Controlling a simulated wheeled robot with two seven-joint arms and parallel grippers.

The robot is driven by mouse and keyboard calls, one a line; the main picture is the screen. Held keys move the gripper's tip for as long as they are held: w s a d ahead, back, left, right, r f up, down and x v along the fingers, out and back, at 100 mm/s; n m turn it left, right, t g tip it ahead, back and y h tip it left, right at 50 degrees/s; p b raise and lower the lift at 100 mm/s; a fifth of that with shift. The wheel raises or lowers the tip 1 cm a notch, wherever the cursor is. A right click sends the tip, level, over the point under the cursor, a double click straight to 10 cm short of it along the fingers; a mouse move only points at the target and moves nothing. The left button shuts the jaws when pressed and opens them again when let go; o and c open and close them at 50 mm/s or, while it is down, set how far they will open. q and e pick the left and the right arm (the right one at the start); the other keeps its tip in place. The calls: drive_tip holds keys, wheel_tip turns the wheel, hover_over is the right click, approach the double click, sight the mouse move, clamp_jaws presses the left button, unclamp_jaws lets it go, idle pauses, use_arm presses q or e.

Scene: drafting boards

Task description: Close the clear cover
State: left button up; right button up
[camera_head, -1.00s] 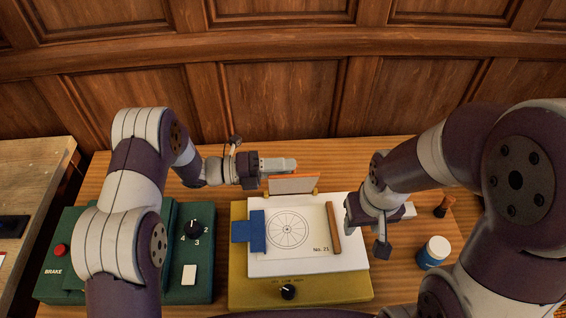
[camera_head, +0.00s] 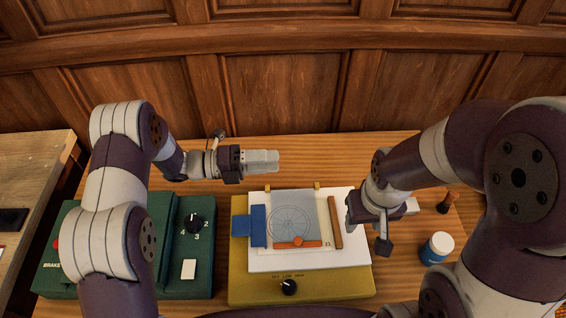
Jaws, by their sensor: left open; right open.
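The clear cover (camera_head: 294,212) lies down over the wheel drawing on the white sheet (camera_head: 285,262), greyish and see-through. Its orange handle strip (camera_head: 298,244) is at the near edge. Two small yellow hinge pieces stand at the far edge of the board. My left gripper (camera_head: 272,161) is open and empty, behind and above the cover's far left side, apart from it. My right gripper (camera_head: 408,208) is to the right of the board; its fingers are partly hidden by its own body, and nothing shows in it.
The yellow board (camera_head: 340,290) has a black knob (camera_head: 289,287) at its front. A blue clip (camera_head: 249,227) and a brown bar (camera_head: 335,222) flank the cover. A green box (camera_head: 170,285) stands left. A blue jar (camera_head: 437,248) with white lid and a brown-handled stamp (camera_head: 447,202) stand right.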

use_arm(q)
drive_tip(key=a+b, duration=0.1)
drive_tip(key=a, duration=0.7)
drive_tip(key=shift+a+b, duration=0.25)
drive_tip(key=shift+b, duration=0.15)
